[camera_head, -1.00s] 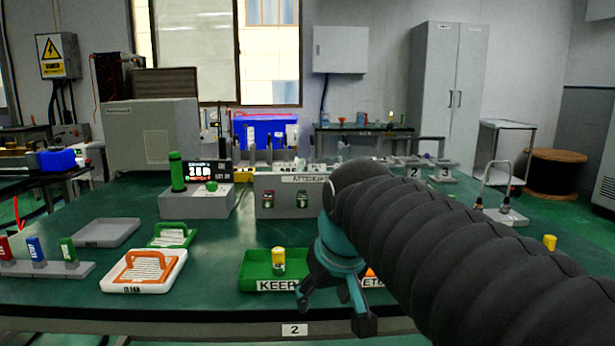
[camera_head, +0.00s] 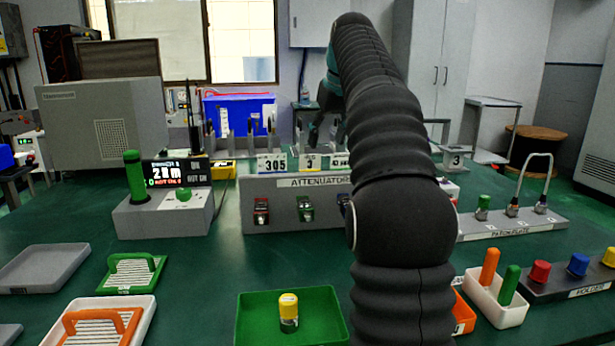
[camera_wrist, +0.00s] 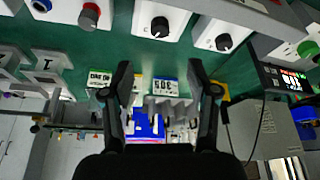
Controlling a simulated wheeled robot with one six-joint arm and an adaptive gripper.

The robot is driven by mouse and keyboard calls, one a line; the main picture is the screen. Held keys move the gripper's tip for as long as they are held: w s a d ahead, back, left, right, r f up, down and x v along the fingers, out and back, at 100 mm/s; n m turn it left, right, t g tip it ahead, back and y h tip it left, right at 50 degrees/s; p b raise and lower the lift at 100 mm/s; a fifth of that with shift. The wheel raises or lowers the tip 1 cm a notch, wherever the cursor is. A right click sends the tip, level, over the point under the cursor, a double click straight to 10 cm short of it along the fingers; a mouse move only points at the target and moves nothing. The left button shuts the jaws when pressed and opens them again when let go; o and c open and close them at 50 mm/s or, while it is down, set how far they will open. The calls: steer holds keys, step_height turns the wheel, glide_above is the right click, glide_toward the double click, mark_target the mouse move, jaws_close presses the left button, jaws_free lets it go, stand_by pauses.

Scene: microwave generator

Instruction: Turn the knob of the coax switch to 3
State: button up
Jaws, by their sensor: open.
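No label naming the coax switch is readable, so I cannot tell which device it is. In the wrist view, which appears upside down, a black knob with a white mark (camera_wrist: 160,26) sits on a pale box at top centre. In the head view my gripper (camera_head: 326,122) is beyond the attenuator panel (camera_head: 290,205), partly hidden by my arm.
Number cards, one reading 305 (camera_head: 271,163), stand behind the attenuator panel. A display unit with a green cylinder (camera_head: 135,177) is at left. A patch panel with a cable loop (camera_head: 536,180) is at right. A green tray (camera_head: 255,325) is in front.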

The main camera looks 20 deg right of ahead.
steer(key=b+x, duration=0.2)
steer(key=x, duration=1.1)
steer(key=shift+w+f, duration=0.25)
steer(key=shift+f, duration=0.05)
jaws_close()
